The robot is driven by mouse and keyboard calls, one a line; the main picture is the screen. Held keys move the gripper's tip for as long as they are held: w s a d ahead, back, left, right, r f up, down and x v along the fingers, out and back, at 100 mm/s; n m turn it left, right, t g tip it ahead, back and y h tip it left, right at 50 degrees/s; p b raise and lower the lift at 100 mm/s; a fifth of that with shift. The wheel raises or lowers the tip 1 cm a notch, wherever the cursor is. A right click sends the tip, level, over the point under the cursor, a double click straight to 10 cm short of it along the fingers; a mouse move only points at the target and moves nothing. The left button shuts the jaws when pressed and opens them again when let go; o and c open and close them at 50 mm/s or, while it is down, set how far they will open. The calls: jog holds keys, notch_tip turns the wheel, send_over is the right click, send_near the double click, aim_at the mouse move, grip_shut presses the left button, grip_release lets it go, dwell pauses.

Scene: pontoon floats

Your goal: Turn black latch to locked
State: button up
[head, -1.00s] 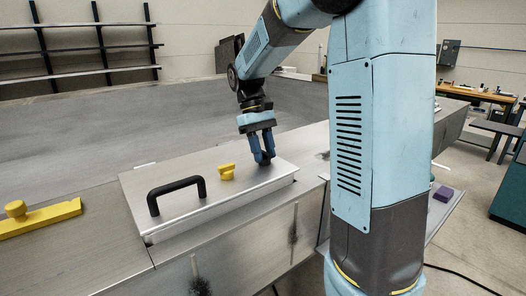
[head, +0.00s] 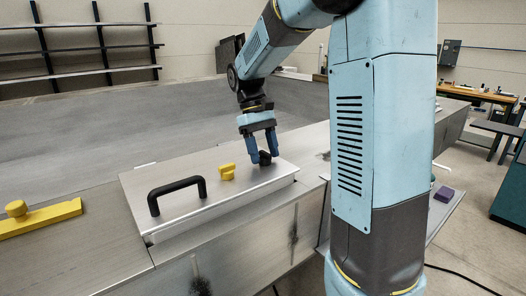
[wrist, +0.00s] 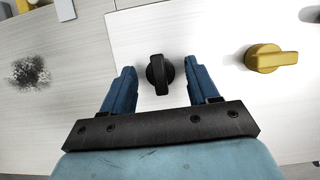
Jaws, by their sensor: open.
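The black latch (head: 265,158) is a small knob with a raised grip bar on the right part of the metal hatch lid (head: 218,196). In the wrist view the black latch (wrist: 159,74) has its bar pointing up and down the picture. My gripper (head: 262,152) is above the latch with its blue fingers apart. In the wrist view my gripper (wrist: 160,88) has one finger on each side of the latch, with a gap on both sides. Any marking for locked or unlocked cannot be made out.
A yellow latch (head: 227,172) stands left of the black one; it also shows in the wrist view (wrist: 270,58). A black handle (head: 177,193) arches over the lid's left part. A yellow bar with a knob (head: 40,217) lies far left.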

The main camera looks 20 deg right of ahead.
jog(key=shift+r, duration=0.15)
jog(key=v, duration=1.3)
jog(key=shift+w+r, duration=0.2)
jog(key=shift+w, duration=0.05)
jog(key=shift+a, duration=0.1)
jog(key=s+d+f+m+t, duration=0.1)
jog(key=s+f+t, duration=0.3)
jog(key=s, duration=0.8)
jog(key=s+d+f+m+t+y, duration=0.1)
jog(key=s+f+t, duration=0.3)
jog(key=s, duration=0.9)
jog(key=shift+m+t, duration=0.9)
jog(key=shift+f, duration=0.1)
